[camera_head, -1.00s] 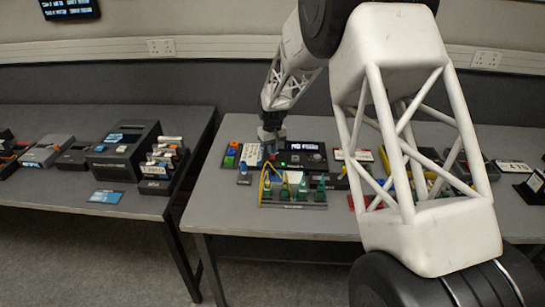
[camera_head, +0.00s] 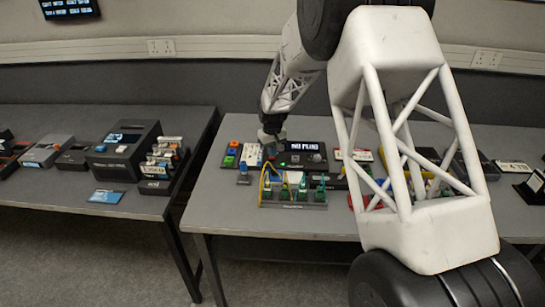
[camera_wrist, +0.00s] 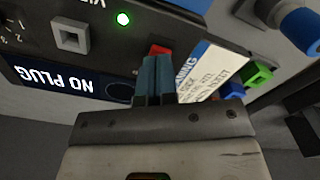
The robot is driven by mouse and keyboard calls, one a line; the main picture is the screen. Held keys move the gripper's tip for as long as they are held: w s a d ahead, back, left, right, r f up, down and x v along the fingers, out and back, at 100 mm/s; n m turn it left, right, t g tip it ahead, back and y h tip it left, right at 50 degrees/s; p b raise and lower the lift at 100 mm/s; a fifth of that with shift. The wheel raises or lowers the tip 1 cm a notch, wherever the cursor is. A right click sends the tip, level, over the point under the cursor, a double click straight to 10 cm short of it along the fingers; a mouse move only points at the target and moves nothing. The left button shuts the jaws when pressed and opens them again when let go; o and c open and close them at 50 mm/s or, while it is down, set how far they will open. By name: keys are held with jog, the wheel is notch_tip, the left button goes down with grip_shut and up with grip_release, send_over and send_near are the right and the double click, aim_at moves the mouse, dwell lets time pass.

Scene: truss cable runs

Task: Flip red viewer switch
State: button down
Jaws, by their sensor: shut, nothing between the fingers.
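The red viewer switch (camera_wrist: 158,49) shows in the wrist view as a small red patch on the dark viewer, just beyond my fingertips and partly hidden by them. My gripper (camera_wrist: 157,64) is shut and empty, with its blue-grey fingers together at the switch; I cannot tell whether they touch it. The viewer (camera_head: 313,161) stands on the right-hand table in the head view. Its display (camera_wrist: 52,80) reads "NO PLUG", upside down in the wrist view. A green light (camera_wrist: 123,18) glows on its panel. My gripper (camera_head: 271,149) is at the viewer's left end in the head view.
A white warning label (camera_wrist: 212,71) lies beside the fingers. Coloured blocks (camera_head: 231,153) stand left of the viewer. A rack with green plugs and cables (camera_head: 292,197) sits in front. My large arm link covers the table's right part.

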jog(key=shift+f, duration=0.65)
dwell(0.6)
jog(key=shift+r, duration=3.5)
